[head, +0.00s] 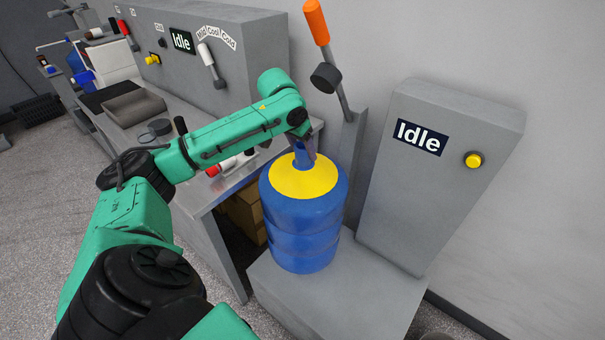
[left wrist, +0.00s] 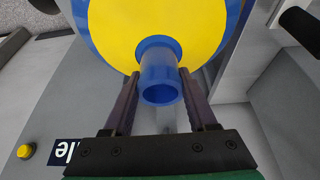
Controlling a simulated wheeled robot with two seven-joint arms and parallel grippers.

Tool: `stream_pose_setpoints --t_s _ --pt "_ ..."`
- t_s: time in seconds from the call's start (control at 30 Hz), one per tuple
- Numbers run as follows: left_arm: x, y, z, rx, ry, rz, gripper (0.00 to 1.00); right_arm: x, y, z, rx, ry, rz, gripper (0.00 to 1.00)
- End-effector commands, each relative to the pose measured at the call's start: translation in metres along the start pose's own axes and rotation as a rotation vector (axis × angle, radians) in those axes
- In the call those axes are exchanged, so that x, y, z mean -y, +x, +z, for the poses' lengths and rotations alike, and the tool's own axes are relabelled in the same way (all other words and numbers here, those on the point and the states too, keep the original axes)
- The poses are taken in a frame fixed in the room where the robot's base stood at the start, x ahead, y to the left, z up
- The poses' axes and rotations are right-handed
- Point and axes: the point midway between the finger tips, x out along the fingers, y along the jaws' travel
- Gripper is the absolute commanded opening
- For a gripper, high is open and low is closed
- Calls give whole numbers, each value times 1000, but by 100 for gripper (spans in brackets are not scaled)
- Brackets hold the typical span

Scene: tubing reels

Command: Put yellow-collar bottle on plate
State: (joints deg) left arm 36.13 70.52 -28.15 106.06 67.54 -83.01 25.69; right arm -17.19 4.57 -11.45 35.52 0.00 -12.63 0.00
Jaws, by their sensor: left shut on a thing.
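The yellow-collar bottle is a large blue ribbed bottle (head: 303,244) with a yellow collar round a narrow blue neck. It stands upright at the left part of a grey flat-topped base (head: 360,295), which may be the plate. I cannot tell whether its bottom touches this top. My left gripper (head: 304,150) is shut on the bottle's neck from above. In the left wrist view, the two fingers of my left gripper (left wrist: 161,88) flank the open blue neck, with the yellow collar (left wrist: 120,35) beyond. My right gripper is not in view.
A grey panel marked Idle (head: 440,170) with a yellow button rises behind the base. An orange-handled lever (head: 318,25) stands behind the bottle. A grey bench (head: 205,185) with tools and a second Idle panel is at left. Cardboard boxes (head: 245,212) sit under the bench.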

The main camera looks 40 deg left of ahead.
Motion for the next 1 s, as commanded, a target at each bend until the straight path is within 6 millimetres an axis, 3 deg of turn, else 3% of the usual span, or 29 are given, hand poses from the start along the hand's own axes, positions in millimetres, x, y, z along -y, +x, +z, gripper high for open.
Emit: stream_pose_setpoints --t_s 0.1,0.43,0.83,0.87,0.9,1.0 --pt "1 26 11 -2 1 -2 0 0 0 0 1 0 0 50" --pt "0 72 29 -3 0 -1 0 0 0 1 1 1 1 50" --pt "0 81 32 -6 1 -1 0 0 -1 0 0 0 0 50" --pt "0 82 34 -1 1 -1 69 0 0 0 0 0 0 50" --pt "0 82 34 -1 1 -1 84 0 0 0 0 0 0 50" --pt "0 82 34 -1 1 -1 88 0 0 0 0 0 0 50"
